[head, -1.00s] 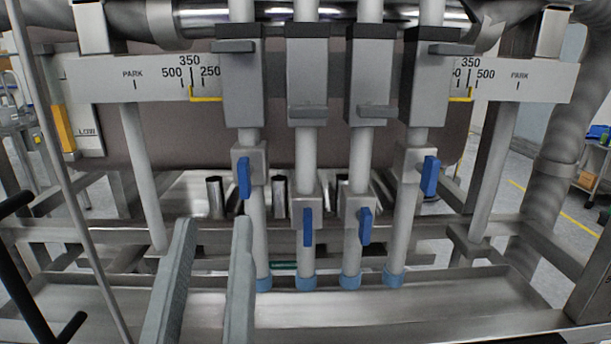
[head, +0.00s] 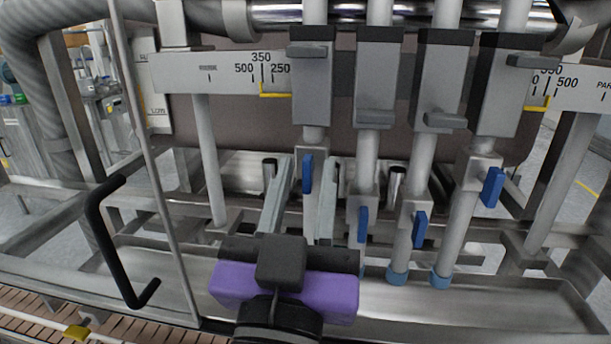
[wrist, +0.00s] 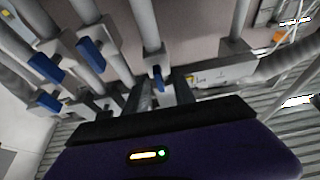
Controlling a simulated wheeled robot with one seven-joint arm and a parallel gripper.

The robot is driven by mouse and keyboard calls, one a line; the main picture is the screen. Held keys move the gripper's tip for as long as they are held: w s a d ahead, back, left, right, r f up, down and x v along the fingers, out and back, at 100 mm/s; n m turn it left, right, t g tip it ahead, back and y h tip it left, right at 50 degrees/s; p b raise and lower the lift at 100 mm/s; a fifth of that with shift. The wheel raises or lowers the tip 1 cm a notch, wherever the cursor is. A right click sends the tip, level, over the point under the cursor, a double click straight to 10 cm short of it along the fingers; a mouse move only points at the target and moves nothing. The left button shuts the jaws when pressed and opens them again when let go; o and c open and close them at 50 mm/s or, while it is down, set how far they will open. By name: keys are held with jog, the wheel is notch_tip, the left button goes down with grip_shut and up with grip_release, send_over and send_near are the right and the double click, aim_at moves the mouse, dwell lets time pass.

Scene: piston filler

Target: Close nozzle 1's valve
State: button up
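Nozzle 1 looks to be the leftmost of the nozzles in the head view. Its blue valve handle (head: 307,173) hangs upright, in line with its tube, on a grey valve block; I see no number on it. The handle also shows in the wrist view (wrist: 158,78). My gripper (head: 309,178) is open, with grey fingers pointing at the valve. In the head view one finger shows on each side of the handle; the wrist view also shows the fingertips (wrist: 164,88) close to it. I cannot tell whether they touch it. The nozzle's lower tube is hidden behind my gripper.
The other nozzles stand to the right with blue handles (head: 363,225), (head: 420,230), (head: 492,187), all roughly upright. A scale plate (head: 215,72) lies behind. A steel tray (head: 520,295) runs below. A thin rod (head: 150,150) and black bar (head: 108,240) stand at left.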

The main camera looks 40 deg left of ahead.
grip_shut()
